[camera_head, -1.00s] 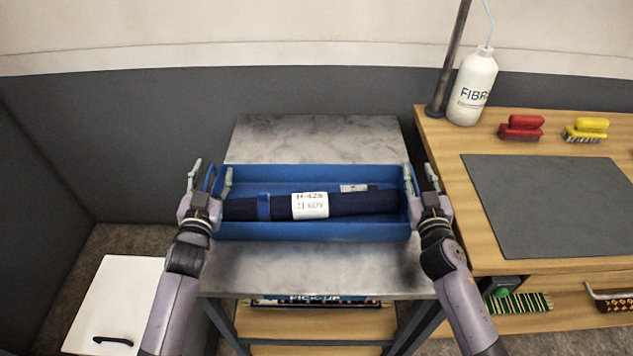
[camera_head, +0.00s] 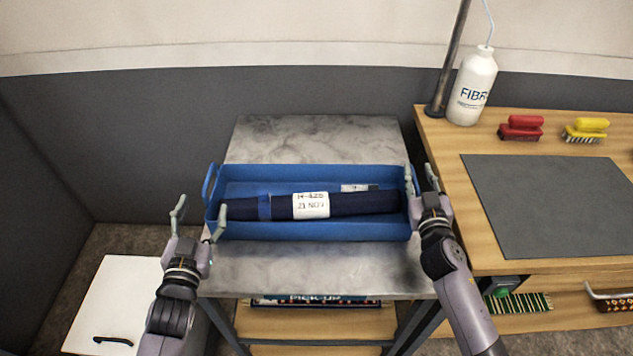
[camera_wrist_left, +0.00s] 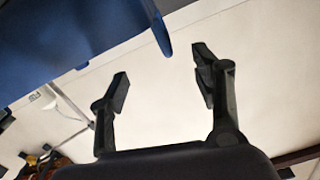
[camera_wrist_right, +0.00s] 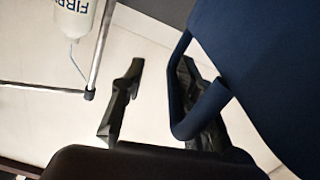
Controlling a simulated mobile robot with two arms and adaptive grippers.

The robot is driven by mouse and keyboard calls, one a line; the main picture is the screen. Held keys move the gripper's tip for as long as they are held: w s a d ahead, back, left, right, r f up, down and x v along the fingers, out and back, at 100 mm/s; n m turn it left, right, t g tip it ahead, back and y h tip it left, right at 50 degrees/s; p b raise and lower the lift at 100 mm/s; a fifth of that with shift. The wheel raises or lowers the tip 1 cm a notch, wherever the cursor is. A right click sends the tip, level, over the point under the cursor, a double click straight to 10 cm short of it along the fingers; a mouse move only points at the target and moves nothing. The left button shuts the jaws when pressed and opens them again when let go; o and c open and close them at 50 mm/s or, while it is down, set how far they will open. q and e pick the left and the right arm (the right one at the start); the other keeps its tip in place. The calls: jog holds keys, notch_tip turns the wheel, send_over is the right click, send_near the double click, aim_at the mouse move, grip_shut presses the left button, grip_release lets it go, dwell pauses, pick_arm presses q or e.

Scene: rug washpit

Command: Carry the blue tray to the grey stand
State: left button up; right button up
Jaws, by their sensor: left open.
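The blue tray (camera_head: 300,232) sits level on the grey marble-look top of the stand (camera_head: 316,140). A dark rolled rug (camera_head: 360,203) with a white label and blue band lies in it. My left gripper (camera_head: 200,213) is open and empty, just off the tray's front left corner; the left wrist view shows its fingers apart, clear of the tray (camera_wrist_left: 70,45). My right gripper (camera_head: 420,178) is at the tray's right handle. In the right wrist view its fingers are apart, and the handle (camera_wrist_right: 205,108) overlaps one of them without being clamped.
A wooden bench (camera_head: 445,165) adjoins on the right, with a grey mat (camera_head: 545,205), a white bottle (camera_head: 472,88), a red brush (camera_head: 521,127) and a yellow brush (camera_head: 586,129). A white cabinet (camera_head: 115,300) stands low at left. A wall is behind.

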pick_arm(q)
jog(key=shift+s, duration=0.75)
pick_arm(e)
jog(key=shift+o, duration=0.6)
jog(key=o, duration=0.7)
jog(key=s, duration=1.2)
jog(key=shift+a, duration=0.1)
